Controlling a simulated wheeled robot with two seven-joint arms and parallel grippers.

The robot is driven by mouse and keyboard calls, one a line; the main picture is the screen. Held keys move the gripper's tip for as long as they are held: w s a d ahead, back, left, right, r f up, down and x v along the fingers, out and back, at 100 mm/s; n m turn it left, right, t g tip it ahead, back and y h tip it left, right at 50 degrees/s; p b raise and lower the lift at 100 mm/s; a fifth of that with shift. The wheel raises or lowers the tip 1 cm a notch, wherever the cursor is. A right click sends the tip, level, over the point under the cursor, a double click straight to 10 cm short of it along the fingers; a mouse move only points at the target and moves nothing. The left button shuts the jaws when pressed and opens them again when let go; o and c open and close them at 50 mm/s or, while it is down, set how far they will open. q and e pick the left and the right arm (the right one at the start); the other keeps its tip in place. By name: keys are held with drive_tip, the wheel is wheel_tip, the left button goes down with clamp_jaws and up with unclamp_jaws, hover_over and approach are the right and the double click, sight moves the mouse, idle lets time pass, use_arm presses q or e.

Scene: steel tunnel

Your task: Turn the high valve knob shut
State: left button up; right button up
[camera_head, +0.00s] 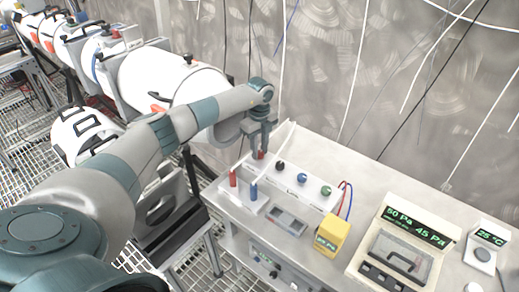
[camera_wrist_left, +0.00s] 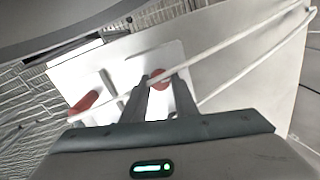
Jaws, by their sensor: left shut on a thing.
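A red knob (camera_head: 261,155) stands at the back of the white valve panel (camera_head: 292,200), below my left gripper (camera_head: 259,150). In the left wrist view the round red top of this knob (camera_wrist_left: 158,79) sits between the two fingertips of my left gripper (camera_wrist_left: 160,84). The left gripper points down and is shut on the knob. The fingers hide part of the knob. Whether it is the high valve knob cannot be read from any label. My right gripper is in neither view.
A red post (camera_head: 233,177) and a blue post (camera_head: 253,192) stand close in front. Black (camera_head: 280,166), blue (camera_head: 302,178) and green (camera_head: 326,191) knobs are on the panel. A yellow meter (camera_head: 331,236) and a pressure display (camera_head: 400,240) stand right. White pipes run close beside the gripper.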

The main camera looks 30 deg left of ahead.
use_arm(q)
drive_tip(key=o, duration=1.1)
drive_tip(key=shift+c, duration=0.2)
drive_tip(key=shift+r, duration=0.1)
wheel_tip(320, 180, up, 11)
drive_tip(key=b, duration=0.4)
wheel_tip(320, 180, up, 6)
hover_over(260, 152)
drive_tip(key=shift+s+r+b, duration=0.1)
drive_tip(key=shift+s+b, duration=0.05)
drive_tip(key=shift+b, duration=0.2)
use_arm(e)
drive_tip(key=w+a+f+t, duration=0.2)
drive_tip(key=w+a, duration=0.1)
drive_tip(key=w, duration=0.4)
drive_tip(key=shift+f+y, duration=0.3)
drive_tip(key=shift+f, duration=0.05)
